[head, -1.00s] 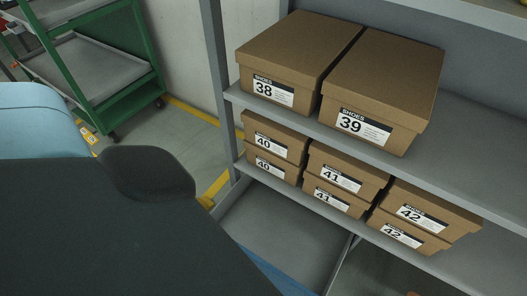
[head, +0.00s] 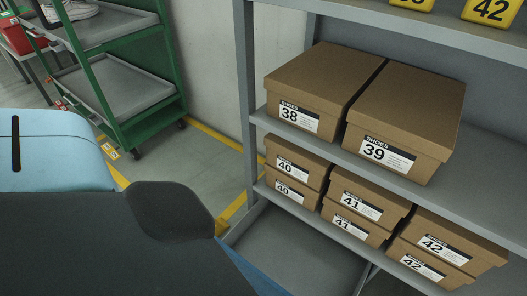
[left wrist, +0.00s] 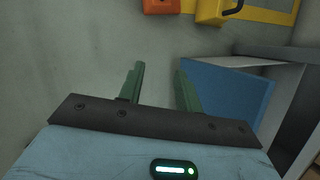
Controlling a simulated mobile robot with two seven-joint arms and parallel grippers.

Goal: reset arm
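My left gripper (left wrist: 159,72) shows in the left wrist view with its two green fingers apart and nothing between them. It points toward the grey floor, and a blue panel (left wrist: 228,92) lies just right of the fingers. In the head view, light blue and dark parts of my own arm fill the lower left, and no gripper fingers can be seen there. My right gripper is in neither view.
A grey shelf (head: 247,95) on the right holds shoe boxes 38 (head: 325,75) and 39 (head: 410,105), with stacked boxes 40, 41 and 42 (head: 440,235) below. A green cart (head: 172,60) stands at the upper left. Orange and yellow items (left wrist: 208,10) show at the wrist view's top.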

